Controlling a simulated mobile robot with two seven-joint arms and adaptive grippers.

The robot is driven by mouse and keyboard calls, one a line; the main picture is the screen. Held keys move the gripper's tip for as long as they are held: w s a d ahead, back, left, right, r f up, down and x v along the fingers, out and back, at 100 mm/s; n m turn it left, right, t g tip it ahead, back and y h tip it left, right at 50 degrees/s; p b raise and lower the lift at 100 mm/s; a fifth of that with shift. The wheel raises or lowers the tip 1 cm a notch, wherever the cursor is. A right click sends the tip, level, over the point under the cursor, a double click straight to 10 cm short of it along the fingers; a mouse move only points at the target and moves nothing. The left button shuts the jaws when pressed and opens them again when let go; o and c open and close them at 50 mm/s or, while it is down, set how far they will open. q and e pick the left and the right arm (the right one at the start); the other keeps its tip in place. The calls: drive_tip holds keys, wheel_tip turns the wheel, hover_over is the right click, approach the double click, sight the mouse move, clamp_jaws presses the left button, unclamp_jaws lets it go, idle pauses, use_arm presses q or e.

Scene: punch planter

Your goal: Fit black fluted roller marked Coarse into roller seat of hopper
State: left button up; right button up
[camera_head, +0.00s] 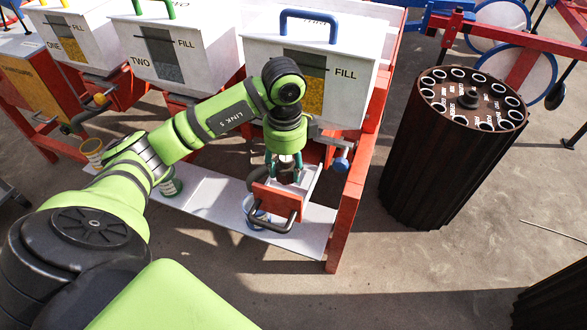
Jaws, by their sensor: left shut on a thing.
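My left gripper (287,172) points down in front of the third white hopper (345,50), which has a blue handle and the word FILL. It is shut on a small dark piece between its fingers. I cannot read a Coarse mark on it or tell for sure that it is the fluted roller. A red plate with a black loop handle (275,202) is just below and in front of the fingers; I cannot tell whether they touch. The hopper's roller seat is hidden behind my arm and gripper. My right gripper is not in view.
Hoppers ONE (68,38) and TWO (172,52) stand to the left. A white shelf (205,197) below carries small cups, partly hidden. A red post (350,205) bounds it on the right. The front floor is mostly clear.

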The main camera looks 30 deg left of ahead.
use_arm(q)
drive_tip(key=w+f, duration=0.1)
drive_tip(key=w, duration=0.1)
drive_tip(key=w+a+f, duration=0.2)
drive_tip(key=w, duration=0.1)
drive_tip(key=shift+w+f, duration=0.3)
drive_tip(key=shift+w, duration=0.05)
drive_tip(key=shift+f+b, duration=0.35)
drive_tip(key=shift+f, duration=1.7)
drive_tip(key=o, duration=1.3)
drive_tip(key=shift+f, duration=0.15)
drive_tip(key=shift+c, duration=0.2)
drive_tip(key=shift+r, duration=0.4)
wheel_tip(320, 180, up, 12)
drive_tip(key=shift+f+p, duration=0.2)
drive_tip(key=shift+p, duration=0.25)
